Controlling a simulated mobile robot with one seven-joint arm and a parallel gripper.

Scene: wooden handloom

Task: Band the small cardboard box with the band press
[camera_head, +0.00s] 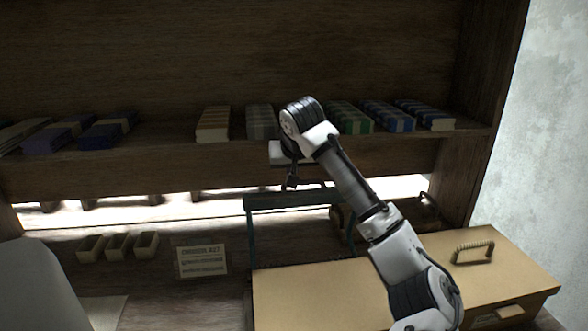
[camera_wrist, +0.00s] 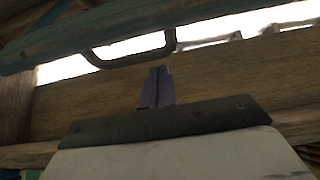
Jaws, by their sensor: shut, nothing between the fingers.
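The band press appears as a dark green upright frame (camera_head: 248,228) with a crossbar, behind a tan case at the centre. In the wrist view a teal-green beam (camera_wrist: 205,22) with a dark loop handle (camera_wrist: 130,60) crosses the top; it looks like part of the press. My gripper (camera_head: 291,184) is just above the crossbar, fingers pointing down. In the wrist view its fingers (camera_wrist: 157,86) are shut and empty, close below the loop handle with a visible gap. I cannot make out a small cardboard box; the press's lower part is hidden behind the case.
A shelf above holds several banded bundles (camera_head: 213,124). Small open trays (camera_head: 118,246) and a lettered sign (camera_head: 202,261) stand at the left. A wall (camera_head: 545,130) bounds the right.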

